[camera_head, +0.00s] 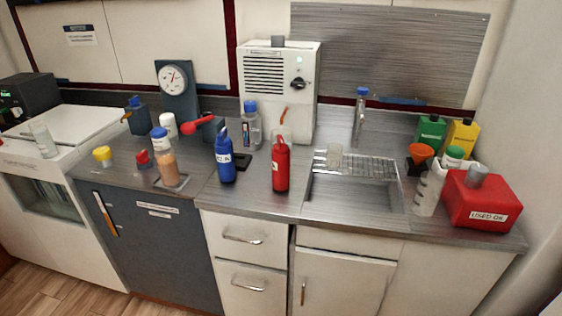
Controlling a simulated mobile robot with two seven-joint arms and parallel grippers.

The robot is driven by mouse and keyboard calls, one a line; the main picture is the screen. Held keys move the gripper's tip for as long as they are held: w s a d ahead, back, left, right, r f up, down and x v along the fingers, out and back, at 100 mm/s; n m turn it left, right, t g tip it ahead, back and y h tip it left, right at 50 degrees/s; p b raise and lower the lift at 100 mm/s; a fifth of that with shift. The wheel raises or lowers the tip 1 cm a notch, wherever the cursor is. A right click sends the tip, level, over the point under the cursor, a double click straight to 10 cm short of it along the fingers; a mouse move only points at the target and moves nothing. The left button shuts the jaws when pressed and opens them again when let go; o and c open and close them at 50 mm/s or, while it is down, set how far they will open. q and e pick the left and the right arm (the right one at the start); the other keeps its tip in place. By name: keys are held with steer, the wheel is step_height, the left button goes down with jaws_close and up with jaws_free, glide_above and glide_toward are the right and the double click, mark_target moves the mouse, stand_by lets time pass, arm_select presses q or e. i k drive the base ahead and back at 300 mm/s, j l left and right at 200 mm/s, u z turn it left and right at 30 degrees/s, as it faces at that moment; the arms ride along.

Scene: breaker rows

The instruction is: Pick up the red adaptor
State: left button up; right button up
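A small red piece (143,159), which looks like the red adaptor, stands on the grey counter at the left. It is just left of a clear bottle with a blue cap and brownish contents (166,161). A similar small yellow piece (102,156) stands to its left. Neither of my grippers is in view, and nothing touches the red piece. It is too small to make out its exact shape.
A red scoop-like tool (197,124), a blue bottle (225,160) and a red bottle (281,165) stand further right. A sink (352,196) and a red "USED OIL" can (481,200) follow. The counter front (120,179) is mostly clear.

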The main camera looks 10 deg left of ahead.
mark_target(280, 163)
steer(key=i+j, duration=0.75)
steer(key=j+z, duration=0.05)
